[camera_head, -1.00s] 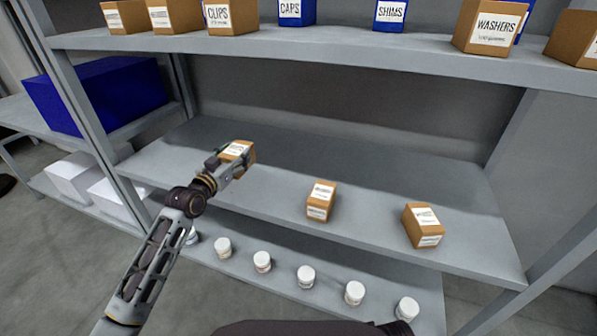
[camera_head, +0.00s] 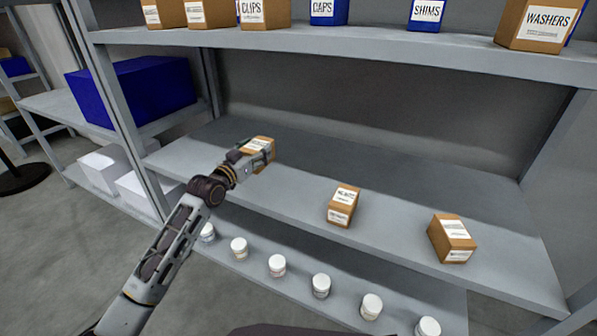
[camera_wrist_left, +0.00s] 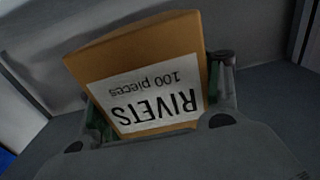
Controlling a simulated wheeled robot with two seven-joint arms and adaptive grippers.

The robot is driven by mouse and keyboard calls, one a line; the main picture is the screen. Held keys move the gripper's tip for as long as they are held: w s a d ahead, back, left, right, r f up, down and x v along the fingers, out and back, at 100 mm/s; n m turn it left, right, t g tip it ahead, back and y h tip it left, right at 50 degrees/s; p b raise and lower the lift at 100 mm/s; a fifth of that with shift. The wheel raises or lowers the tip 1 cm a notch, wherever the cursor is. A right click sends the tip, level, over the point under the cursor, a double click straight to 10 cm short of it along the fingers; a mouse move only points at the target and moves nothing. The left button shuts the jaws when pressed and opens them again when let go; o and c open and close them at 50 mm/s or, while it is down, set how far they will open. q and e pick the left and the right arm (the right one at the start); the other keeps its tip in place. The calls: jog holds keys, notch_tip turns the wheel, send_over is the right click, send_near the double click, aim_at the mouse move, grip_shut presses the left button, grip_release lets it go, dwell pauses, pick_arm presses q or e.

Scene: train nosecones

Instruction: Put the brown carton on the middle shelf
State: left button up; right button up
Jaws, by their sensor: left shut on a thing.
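A brown carton (camera_head: 262,143) with a white label is at the left part of the middle shelf (camera_head: 300,190). My left gripper (camera_head: 257,155) is shut on it, with the arm reaching in from the lower left. In the left wrist view the carton (camera_wrist_left: 140,50) sits between the fingers, and its label reads RIVETS, 100 pieces, upside down. The carton is over the shelf board; I cannot tell whether its base touches it. My right gripper is not in view.
Two other brown cartons stand on the middle shelf, one near the centre (camera_head: 343,207) and one to the right (camera_head: 452,239). White jars (camera_head: 321,285) line the lower shelf. The upper shelf (camera_head: 350,45) holds labelled boxes. A blue bin (camera_head: 135,90) stands left of the post.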

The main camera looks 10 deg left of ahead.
pick_arm(q)
notch_tip(320, 180, down, 3)
jog(key=shift+f+b, duration=0.15)
jog(key=shift+b, duration=0.35)
jog(key=shift+f, duration=0.6)
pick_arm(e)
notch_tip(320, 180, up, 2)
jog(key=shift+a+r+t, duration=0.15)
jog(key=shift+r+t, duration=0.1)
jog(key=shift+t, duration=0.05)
pick_arm(q)
jog(key=shift+f, duration=0.15)
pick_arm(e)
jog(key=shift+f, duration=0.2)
pick_arm(q)
notch_tip(320, 180, down, 4)
jog(key=shift+r+b, duration=0.2)
jog(key=shift+b, duration=0.7)
jog(key=shift+f, duration=0.6)
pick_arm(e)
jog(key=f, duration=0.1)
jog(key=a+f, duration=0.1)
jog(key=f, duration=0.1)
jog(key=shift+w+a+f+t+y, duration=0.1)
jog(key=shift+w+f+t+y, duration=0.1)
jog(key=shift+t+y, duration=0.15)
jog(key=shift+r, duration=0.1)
